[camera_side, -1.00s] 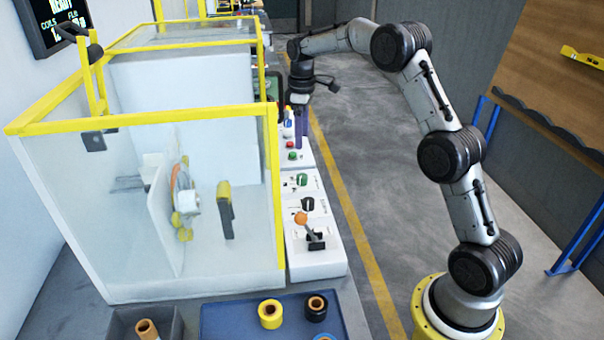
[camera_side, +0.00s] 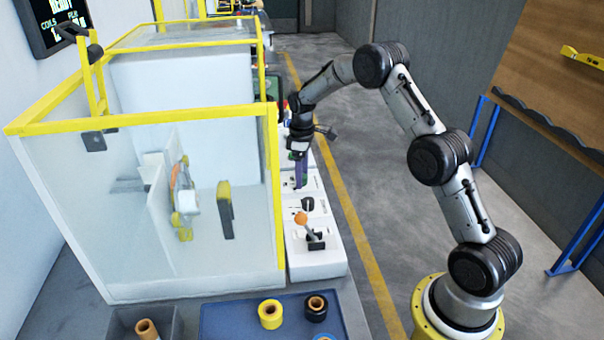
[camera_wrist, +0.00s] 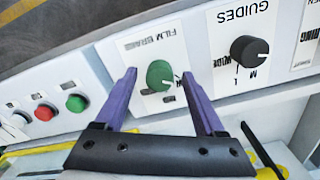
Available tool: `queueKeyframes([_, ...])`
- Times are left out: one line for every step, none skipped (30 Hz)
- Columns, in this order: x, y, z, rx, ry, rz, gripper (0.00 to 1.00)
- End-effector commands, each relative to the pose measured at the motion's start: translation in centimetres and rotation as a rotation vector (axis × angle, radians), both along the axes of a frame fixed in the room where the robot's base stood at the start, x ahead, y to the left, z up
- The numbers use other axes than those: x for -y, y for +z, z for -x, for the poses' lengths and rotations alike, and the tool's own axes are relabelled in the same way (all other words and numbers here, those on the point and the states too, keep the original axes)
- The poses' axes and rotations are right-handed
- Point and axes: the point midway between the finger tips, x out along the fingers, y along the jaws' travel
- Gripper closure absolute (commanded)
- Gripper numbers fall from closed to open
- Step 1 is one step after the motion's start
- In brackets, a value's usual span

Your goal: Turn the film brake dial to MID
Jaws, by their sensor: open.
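The film brake dial (camera_wrist: 161,78) is a green knob on a white panel in the wrist view, with upside-down "FILM BRAKE" lettering beside it. A light pointer mark shows toward its right side. The small setting labels around it are partly hidden and too blurred to read surely. My gripper (camera_wrist: 159,74) is open, its two purple fingers on either side of the dial with gaps between. I cannot tell whether the fingertips are down at knob height. In the side view my gripper (camera_side: 299,181) points down over the console and hides the dial.
A black guides dial (camera_wrist: 249,52) is to the right in the wrist view. Red (camera_wrist: 43,112) and green (camera_wrist: 75,103) buttons are at left. In the side view, an orange-topped lever (camera_side: 301,218) stands nearer the camera, and a yellow-framed clear enclosure (camera_side: 150,118) borders the console.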

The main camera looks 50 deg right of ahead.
Motion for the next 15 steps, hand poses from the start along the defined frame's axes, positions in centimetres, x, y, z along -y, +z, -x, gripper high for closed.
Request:
queueKeyframes([-0.01,-0.05,0.01,0.0,0.0,0.0,0.28])
queueKeyframes([-0.01,-0.05,0.01,0.0,0.0,0.0,0.28])
queueKeyframes([-0.01,-0.04,0.01,0.0,0.0,0.0,0.28])
queueKeyframes([-0.01,-0.04,0.01,0.0,0.0,0.0,0.28])
queueKeyframes([0.0,-0.03,0.01,0.0,0.0,0.0,0.28])
queueKeyframes([-0.01,-0.03,0.01,0.0,0.0,0.0,0.28])
queueKeyframes([0.0,-0.02,0.0,0.0,0.0,0.0,0.34])
queueKeyframes([0.0,-0.02,0.0,0.0,0.0,0.0,0.39])
queueKeyframes([0.0,-0.01,0.0,0.0,0.0,0.0,0.46])
queueKeyframes([0.0,-0.01,0.0,0.0,0.0,0.0,0.52])
queueKeyframes([0.0,-0.01,0.0,0.0,0.0,0.0,0.57])
queueKeyframes([0.0,0.0,0.0,0.0,0.0,0.0,0.64])
queueKeyframes([0.0,0.0,0.0,0.0,0.0,0.0,0.7])
queueKeyframes([0.0,0.0,0.0,0.0,0.0,0.0,0.75])
queueKeyframes([0.0,0.01,0.0,0.0,0.0,0.0,0.82])
